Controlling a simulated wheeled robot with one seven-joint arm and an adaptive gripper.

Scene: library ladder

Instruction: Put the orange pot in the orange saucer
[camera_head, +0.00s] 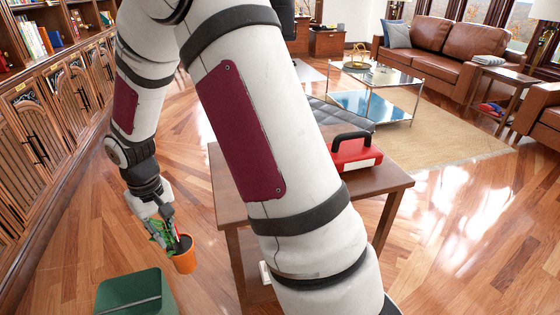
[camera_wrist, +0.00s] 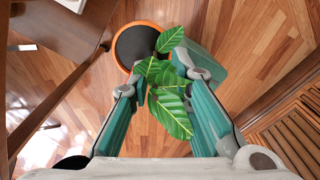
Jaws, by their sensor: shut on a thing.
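The orange pot (camera_head: 184,262) holds dark soil and a plant with green leaves (camera_wrist: 170,100). It hangs at my gripper (camera_head: 170,222), in the air left of the wooden table. In the wrist view the pot's orange rim (camera_wrist: 119,38) lies beyond the fingertips, and the leaves spread between the fingers. My gripper (camera_wrist: 162,80) is shut on the pot; the leaves partly cover the exact contact. I see no orange saucer in either view.
A dark green bin (camera_head: 135,292) stands on the floor close below the pot. The wooden table (camera_head: 228,207) carries a red case with a black handle (camera_head: 354,152), partly behind my arm. Wooden cabinets (camera_head: 45,130) line the left. Open floor lies between.

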